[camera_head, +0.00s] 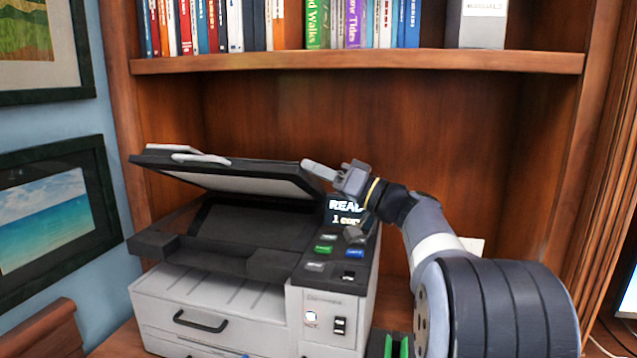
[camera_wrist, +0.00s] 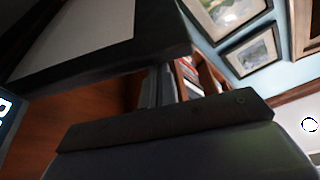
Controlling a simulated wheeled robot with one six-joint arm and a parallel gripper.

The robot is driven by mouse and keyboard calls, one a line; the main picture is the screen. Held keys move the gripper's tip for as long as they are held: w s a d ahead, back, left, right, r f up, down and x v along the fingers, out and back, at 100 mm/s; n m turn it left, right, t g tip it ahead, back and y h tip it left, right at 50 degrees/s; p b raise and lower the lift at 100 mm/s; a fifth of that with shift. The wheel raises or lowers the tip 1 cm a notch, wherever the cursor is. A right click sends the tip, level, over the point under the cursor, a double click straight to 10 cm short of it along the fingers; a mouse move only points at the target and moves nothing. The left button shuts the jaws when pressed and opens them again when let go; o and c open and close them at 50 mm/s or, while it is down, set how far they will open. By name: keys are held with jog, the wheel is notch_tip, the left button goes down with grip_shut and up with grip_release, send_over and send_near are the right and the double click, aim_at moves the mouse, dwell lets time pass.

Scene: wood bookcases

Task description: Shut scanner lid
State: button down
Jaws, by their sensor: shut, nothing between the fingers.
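The scanner (camera_head: 210,310) stands on the bookcase's lower surface. It has a light grey body and a dark top. Its lid (camera_head: 235,180) is raised at a slant, with the pale underside showing above the dark scanner bed (camera_head: 235,233). My gripper (camera_head: 312,167) is shut and empty at the lid's right end, above the control panel (camera_head: 335,250). I cannot tell whether it touches the lid. In the wrist view the lid (camera_wrist: 150,30) shows large at the upper left, with my gripper (camera_wrist: 160,75) just beside its dark edge.
A shelf (camera_head: 350,62) with a row of books runs above the scanner. Framed pictures (camera_head: 45,215) hang on the blue wall at left. A wooden chair back (camera_head: 45,330) is at lower left. Open space lies behind my arm, before the bookcase's back panel (camera_head: 450,130).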

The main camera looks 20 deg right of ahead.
aim_at(294, 179)
jog(key=shift+s+a+f+n+y+b, duration=0.15)
jog(key=shift+s+f+n+b, duration=0.25)
jog(key=shift+b, duration=0.45)
jog(key=shift+s+a+f+n+y+b, duration=0.1)
jog(key=shift+a+f+n+b, duration=0.1)
jog(key=shift+f+b, duration=0.55)
jog(key=shift+s+a+f+n+y+b, duration=0.1)
jog(key=shift+s+f+n+y+b, duration=0.2)
jog(key=shift+b, duration=0.65)
jog(key=shift+f, duration=0.1)
